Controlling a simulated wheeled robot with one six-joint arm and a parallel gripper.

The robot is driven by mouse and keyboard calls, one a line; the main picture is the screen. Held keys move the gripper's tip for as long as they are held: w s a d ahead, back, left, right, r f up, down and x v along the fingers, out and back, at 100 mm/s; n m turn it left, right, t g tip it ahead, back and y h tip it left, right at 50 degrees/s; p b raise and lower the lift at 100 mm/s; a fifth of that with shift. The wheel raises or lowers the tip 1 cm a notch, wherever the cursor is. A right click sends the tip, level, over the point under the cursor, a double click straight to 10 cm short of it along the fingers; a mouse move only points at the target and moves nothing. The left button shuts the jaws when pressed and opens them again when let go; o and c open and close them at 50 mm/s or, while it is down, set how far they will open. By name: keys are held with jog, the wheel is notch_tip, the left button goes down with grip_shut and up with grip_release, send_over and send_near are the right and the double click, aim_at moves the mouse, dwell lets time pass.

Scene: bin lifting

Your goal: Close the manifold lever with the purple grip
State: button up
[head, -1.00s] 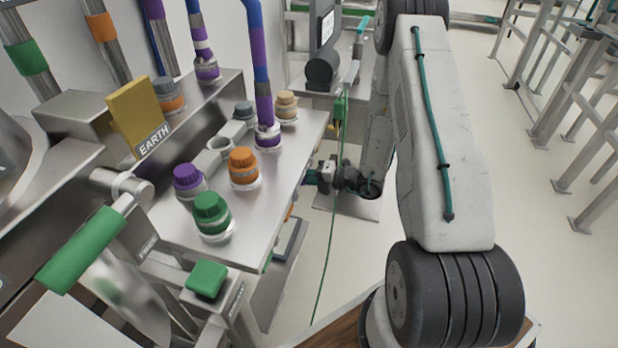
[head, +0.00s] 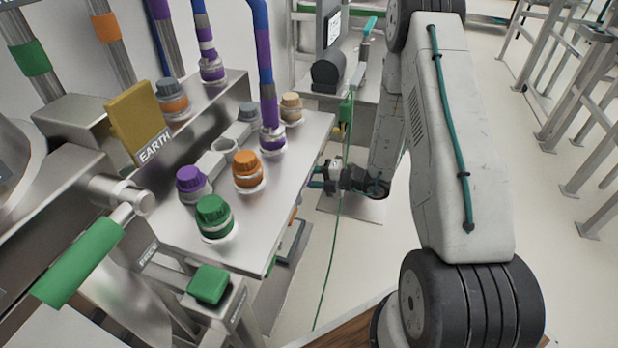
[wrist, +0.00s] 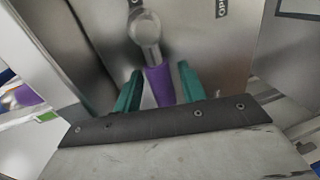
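The manifold lever has a purple grip (wrist: 159,86) on a rounded metal pivot (wrist: 146,33), seen in the wrist view against a steel panel. My gripper (wrist: 160,72) has its two teal fingers on either side of the purple grip, with a gap visible on both sides. It is open and not clamped on the grip. In the head view my gripper (head: 317,178) is low beside the right side of the steel manifold table (head: 290,185). The purple-grip lever itself cannot be made out in the head view.
Purple (head: 191,181), orange (head: 247,168) and green (head: 214,214) caps stand on the manifold top. A green-handled lever (head: 80,262) and a green block (head: 208,285) are nearer. A thin green cable (head: 330,262) hangs by my arm.

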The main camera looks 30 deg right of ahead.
jog(key=v, duration=0.7)
jog(key=shift+s+d, duration=0.2)
jog(key=shift+s, duration=0.05)
dwell(0.6)
